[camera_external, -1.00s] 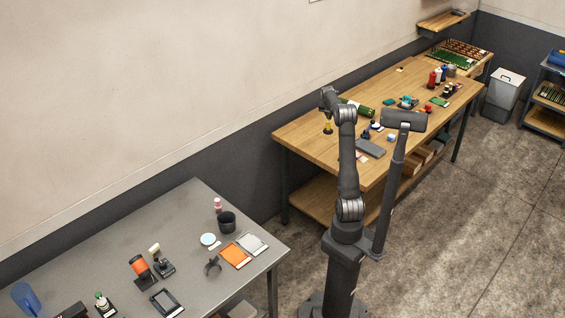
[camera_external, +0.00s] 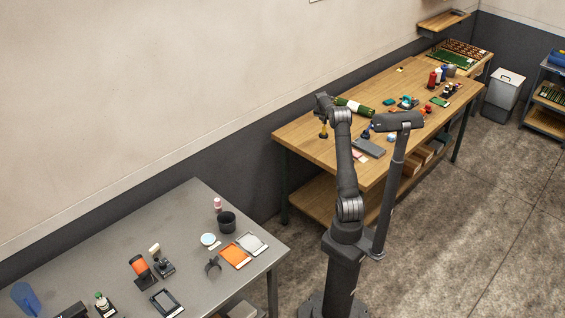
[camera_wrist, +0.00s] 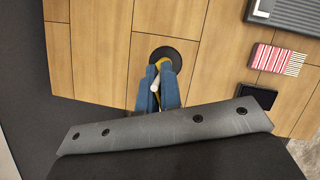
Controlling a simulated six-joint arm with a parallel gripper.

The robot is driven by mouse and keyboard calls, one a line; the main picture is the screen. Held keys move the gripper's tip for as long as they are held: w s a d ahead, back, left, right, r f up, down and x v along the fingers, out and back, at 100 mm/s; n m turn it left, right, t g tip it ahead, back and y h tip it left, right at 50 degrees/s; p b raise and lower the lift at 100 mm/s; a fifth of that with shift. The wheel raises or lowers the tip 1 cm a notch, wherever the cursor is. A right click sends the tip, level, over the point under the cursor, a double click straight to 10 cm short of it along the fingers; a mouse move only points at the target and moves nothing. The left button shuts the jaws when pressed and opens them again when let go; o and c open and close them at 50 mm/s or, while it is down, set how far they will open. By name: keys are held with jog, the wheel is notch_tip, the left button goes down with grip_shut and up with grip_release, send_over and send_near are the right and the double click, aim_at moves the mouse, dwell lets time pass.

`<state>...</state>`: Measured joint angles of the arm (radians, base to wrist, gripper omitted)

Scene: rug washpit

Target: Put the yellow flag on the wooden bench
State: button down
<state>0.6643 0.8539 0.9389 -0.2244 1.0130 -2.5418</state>
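The yellow flag (camera_external: 324,131) is at the left end of the wooden bench (camera_external: 310,146). In the wrist view a yellow part (camera_wrist: 163,63) and a pale pole show between blue fingers, with a round black base below. My gripper (camera_wrist: 158,88) is shut on the flag, pointing down over the bench. In the outside view my gripper (camera_external: 323,119) is small and dark above the flag. The flag looks upright. I cannot tell whether its base touches the bench top or hangs just above it.
A grey flat case (camera_external: 369,147), a red-striped packet (camera_wrist: 277,59) and a black square item (camera_wrist: 257,96) lie right of the flag. A green roll (camera_external: 354,106) lies behind. Bare wood surrounds the flag, near the bench's left edge. A grey table (camera_external: 120,245) stands at front left.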

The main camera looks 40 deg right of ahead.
aim_at(320, 134)
jog(key=shift+w+a+f, duration=0.3)
jog(key=shift+w+f, duration=0.25)
jog(key=shift+w, duration=0.3)
jog(key=shift+f, duration=2)
jog(key=shift+f, duration=0.2)
jog(key=c, duration=1.6)
grip_release()
jog(key=shift+r, duration=0.1)
jog(key=v, duration=1.2)
